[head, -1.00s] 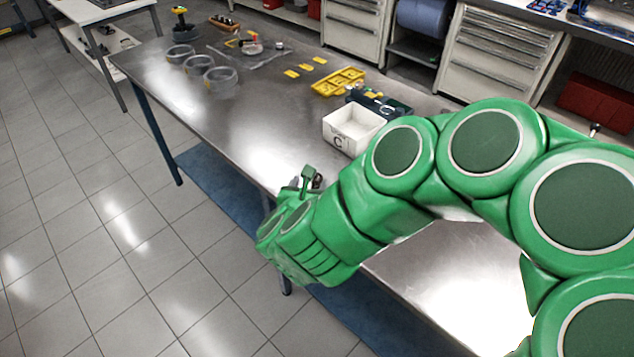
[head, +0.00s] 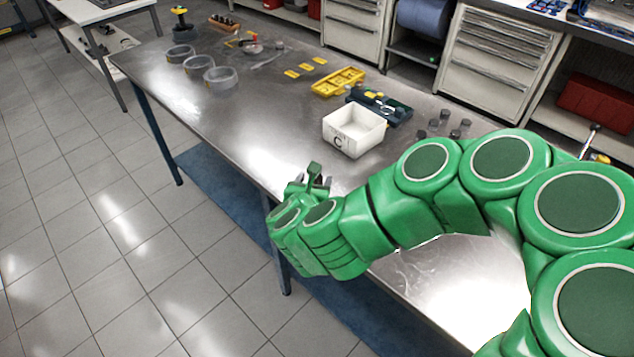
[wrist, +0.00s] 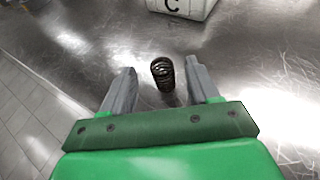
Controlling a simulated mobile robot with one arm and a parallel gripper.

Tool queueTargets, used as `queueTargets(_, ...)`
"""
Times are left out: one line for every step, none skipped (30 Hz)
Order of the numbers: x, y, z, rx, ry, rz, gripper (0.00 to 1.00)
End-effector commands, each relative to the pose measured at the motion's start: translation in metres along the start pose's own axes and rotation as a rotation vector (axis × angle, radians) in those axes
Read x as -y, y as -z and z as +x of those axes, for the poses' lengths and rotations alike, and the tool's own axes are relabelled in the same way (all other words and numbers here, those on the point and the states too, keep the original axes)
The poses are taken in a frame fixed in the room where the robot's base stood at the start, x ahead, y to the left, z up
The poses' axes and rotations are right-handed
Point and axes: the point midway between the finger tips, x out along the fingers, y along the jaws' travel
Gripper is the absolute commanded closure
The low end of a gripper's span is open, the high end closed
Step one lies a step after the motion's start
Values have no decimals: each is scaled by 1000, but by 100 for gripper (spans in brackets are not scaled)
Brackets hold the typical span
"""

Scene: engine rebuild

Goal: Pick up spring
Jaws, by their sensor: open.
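A dark coil spring (wrist: 163,74) stands on the steel table in the wrist view, ahead of and between my two grey fingers. My gripper (wrist: 161,80) is open and empty, with the spring nearer the right finger. Whether the fingertips reach either side of the spring is hard to tell; no contact shows. In the head view my gripper (head: 318,180) is over the table's front edge, and the spring is not discernible there.
A white box marked C (head: 354,132) stands beyond the gripper. Behind it are a dark green tray (head: 392,112) and a yellow tray (head: 338,82). Several small dark cylinders (head: 443,123) stand to the right. The table (head: 250,135) is bare between.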

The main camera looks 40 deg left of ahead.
Motion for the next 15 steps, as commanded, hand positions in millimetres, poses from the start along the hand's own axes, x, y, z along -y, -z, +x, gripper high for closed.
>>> queueTargets(1, 2, 5, 0, 2, -3, 40)
queueTargets(2, 4, 8, 0, 2, -4, 40)
queueTargets(2, 5, 12, 0, 3, -3, 40)
queueTargets(2, 6, 14, 1, 3, -4, 40)
queueTargets(3, 6, 17, 1, 2, -5, 40)
queueTargets(2, 6, 21, 2, 2, -4, 40)
queueTargets(2, 6, 24, 1, 1, -3, 40)
queueTargets(2, 6, 27, 1, 1, -2, 40)
queueTargets(2, 5, 30, 1, 1, -2, 40)
queueTargets(2, 5, 32, 1, 1, -1, 40)
queueTargets(2, 5, 33, 2, 1, -1, 40)
queueTargets(2, 4, 35, 2, 1, 0, 40)
queueTargets(2, 4, 36, 2, 1, 0, 40)
queueTargets(2, 4, 36, 2, 1, 1, 40)
queueTargets(2, 4, 36, 2, 1, 1, 40)
